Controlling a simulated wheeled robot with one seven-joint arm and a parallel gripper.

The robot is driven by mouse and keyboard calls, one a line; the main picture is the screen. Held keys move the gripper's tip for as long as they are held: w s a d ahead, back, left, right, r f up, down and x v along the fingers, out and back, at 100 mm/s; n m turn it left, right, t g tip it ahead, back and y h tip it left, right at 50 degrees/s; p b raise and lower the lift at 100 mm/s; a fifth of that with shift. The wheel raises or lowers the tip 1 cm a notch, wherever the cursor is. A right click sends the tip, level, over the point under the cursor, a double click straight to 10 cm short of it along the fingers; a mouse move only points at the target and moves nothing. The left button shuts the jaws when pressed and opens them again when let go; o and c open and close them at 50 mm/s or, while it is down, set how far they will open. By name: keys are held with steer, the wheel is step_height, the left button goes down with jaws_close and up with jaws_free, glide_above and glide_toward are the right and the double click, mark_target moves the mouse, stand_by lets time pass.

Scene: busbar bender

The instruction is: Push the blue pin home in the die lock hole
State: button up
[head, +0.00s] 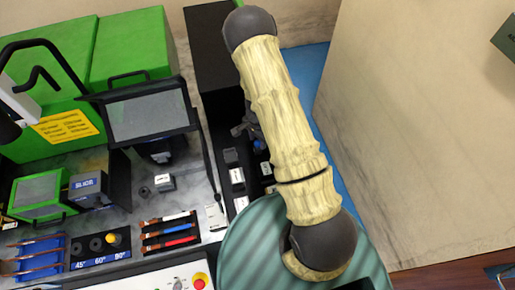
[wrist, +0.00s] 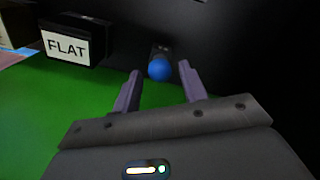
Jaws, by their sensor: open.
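The blue pin (wrist: 159,70) shows in the wrist view as a round blue knob on a dark stub, against a black surface. My gripper (wrist: 160,72) is open, with one purple finger to the left of the knob and one to its right. The knob appears between the fingertips, with gaps on both sides; no contact shows. I cannot tell how deep the pin sits, and the die lock hole is not visible. In the head view my arm covers much of this area, and I cannot clearly make out the gripper there.
A black block labelled FLAT (wrist: 75,42) stands left of the pin, above a green surface (wrist: 75,105). In the head view, a green machine (head: 135,45), a tilted screen (head: 148,115), a SLIDE block (head: 88,188) and a rack of coloured bars (head: 170,230) lie left of my arm.

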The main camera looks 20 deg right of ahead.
steer(key=shift+f+b, duration=0.3)
steer(key=shift+f, duration=0.5)
jaws_close()
